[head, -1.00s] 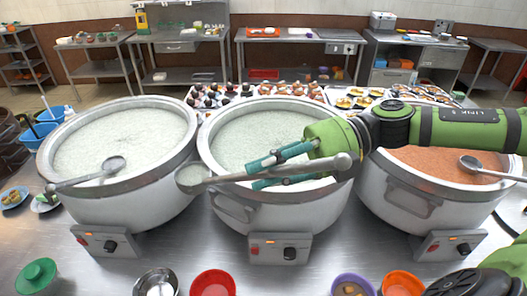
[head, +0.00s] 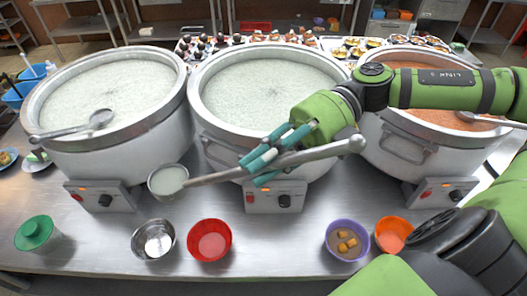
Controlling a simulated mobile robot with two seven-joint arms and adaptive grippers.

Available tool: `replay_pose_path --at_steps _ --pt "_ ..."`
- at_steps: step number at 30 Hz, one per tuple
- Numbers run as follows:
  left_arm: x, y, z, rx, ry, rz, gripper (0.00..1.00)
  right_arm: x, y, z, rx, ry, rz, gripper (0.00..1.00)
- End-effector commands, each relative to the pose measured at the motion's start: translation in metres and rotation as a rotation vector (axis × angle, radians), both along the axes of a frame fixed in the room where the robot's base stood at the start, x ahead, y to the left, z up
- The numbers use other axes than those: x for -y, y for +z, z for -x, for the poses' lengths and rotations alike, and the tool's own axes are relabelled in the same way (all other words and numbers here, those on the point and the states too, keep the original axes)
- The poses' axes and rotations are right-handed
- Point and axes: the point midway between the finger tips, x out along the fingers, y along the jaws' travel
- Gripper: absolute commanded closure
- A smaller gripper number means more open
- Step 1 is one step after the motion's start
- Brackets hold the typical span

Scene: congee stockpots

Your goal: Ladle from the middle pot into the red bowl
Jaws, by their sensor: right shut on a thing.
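The middle pot (head: 222,133) is a large white stockpot full of pale congee (head: 265,85). My right gripper (head: 262,160) is shut on the handle of a metal ladle (head: 212,178), in front of the middle pot. The ladle's bowl hangs left of the gripper, in front of the gap between the left and middle pots, and holds pale congee. The red bowl (head: 210,241) stands on the counter below and right of the ladle's bowl; it looks empty. My left gripper is not in view.
A steel bowl (head: 153,240) stands just left of the red bowl. The left pot (head: 110,150) and right pot (head: 405,150) flank the middle one.

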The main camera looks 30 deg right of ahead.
Motion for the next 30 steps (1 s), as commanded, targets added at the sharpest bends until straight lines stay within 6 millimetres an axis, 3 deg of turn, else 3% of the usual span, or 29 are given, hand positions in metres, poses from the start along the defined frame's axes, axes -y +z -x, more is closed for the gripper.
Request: replay_pose_path --at_steps 3,30 --pt "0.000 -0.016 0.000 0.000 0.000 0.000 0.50 0.000 -0.018 0.000 0.002 0.000 -0.001 1.00" --pt "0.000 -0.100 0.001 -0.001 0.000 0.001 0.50 0.000 -0.119 0.000 0.001 -0.002 -0.001 1.00"
